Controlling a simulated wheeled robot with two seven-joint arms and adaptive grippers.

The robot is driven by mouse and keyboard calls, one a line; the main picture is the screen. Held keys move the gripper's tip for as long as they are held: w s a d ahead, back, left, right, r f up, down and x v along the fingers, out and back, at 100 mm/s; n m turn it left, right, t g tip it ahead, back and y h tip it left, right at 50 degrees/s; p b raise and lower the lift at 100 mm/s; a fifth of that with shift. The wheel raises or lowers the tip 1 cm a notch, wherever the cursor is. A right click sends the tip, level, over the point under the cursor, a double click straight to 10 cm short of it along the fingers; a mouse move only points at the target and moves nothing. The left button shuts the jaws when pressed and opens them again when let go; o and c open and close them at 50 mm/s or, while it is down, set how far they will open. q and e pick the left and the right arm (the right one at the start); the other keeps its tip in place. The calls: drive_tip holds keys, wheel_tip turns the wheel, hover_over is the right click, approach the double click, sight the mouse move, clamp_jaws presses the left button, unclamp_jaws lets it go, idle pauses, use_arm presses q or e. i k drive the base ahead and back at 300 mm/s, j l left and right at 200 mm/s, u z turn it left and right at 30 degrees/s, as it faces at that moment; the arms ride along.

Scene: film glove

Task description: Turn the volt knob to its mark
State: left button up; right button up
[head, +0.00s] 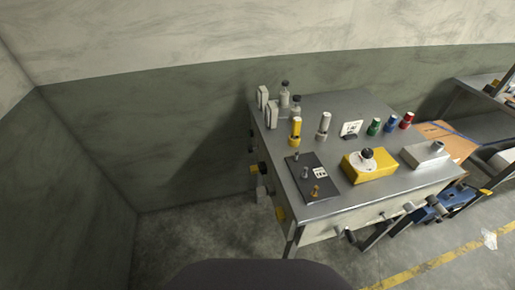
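A metal workbench (345,105) stands right of centre in the head view. On its front part sits a yellow box (377,176) with a round white dial (357,164) and a dark knob (367,154) on top. This may be the volt knob, but no lettering or mark is legible at this size. A dark plate (310,182) with small upright posts and a white label lies to its left. Neither of my grippers shows, so both are apart from the knob in this view.
A grey box (424,156) sits right of the yellow one. Red (407,120), blue (390,124) and green (374,127) bottle-like pieces stand behind. A yellow piece (295,132) stands at the left. Open floor lies left of the bench; another bench (478,125) is at right.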

sight(250, 150)
drive_tip(key=j, duration=0.25)
drive_tip(key=i+j+z, duration=0.2)
drive_tip(key=j+z, duration=0.2)
drive_tip(key=i+j+z, duration=0.15)
drive_tip(key=j+z, duration=0.2)
drive_tip(key=j, duration=0.25)
drive_tip(key=i+j+z, duration=0.1)
drive_tip(key=j+z, duration=0.3)
drive_tip(key=j, duration=0.15)
drive_tip(key=j+z, duration=0.35)
drive_tip(key=j, duration=0.2)
